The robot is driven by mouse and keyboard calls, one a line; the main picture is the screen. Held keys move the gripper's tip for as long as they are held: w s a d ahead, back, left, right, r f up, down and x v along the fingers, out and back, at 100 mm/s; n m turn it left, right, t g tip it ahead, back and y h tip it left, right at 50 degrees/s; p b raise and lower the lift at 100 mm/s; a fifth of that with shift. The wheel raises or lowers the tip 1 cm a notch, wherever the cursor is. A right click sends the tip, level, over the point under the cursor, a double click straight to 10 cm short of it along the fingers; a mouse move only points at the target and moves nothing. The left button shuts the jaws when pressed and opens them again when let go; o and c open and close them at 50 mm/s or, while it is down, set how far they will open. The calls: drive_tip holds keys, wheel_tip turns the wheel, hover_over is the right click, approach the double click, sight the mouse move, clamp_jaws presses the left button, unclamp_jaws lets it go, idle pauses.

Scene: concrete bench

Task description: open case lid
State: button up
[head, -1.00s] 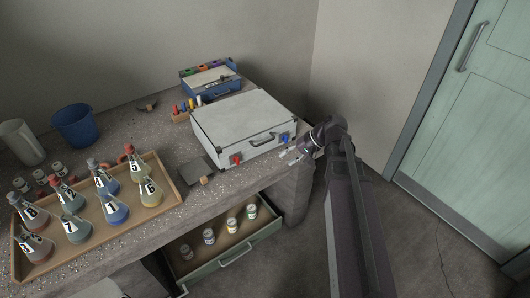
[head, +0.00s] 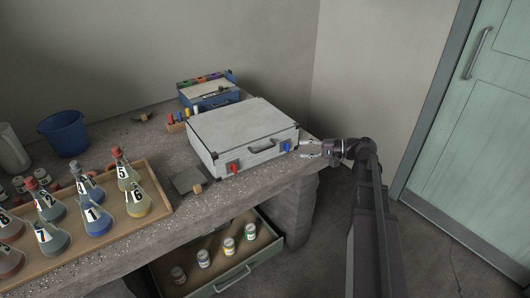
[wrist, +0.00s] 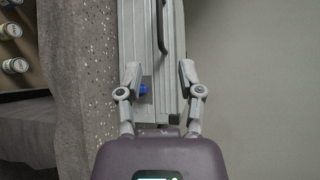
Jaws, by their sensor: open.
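A grey case (head: 240,125) lies flat with its lid down near the bench's right end. Its front has a dark handle (head: 262,147) between a red latch (head: 233,167) and a blue latch (head: 287,146). My gripper (head: 303,149) is open and empty, just right of the blue latch at the case's front right corner. In the wrist view, the case (wrist: 150,50) runs up the picture between the open fingers (wrist: 159,72). The blue latch (wrist: 143,89) shows beside the left finger, and the handle (wrist: 161,25) is farther up. Contact cannot be told.
A small dark plate (head: 187,181) lies left of the case. A wooden tray (head: 165,205) of numbered flasks is farther left. A blue toolbox (head: 207,91) and coloured pegs (head: 183,116) stand behind. An open drawer (head: 262,262) with several jars sticks out below the bench.

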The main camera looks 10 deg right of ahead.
sight(265, 149)
drive_tip(key=shift+a, duration=0.15)
drive_tip(key=shift+b+x, duration=1.05)
drive_tip(key=shift+x, duration=5.75)
clamp_jaws()
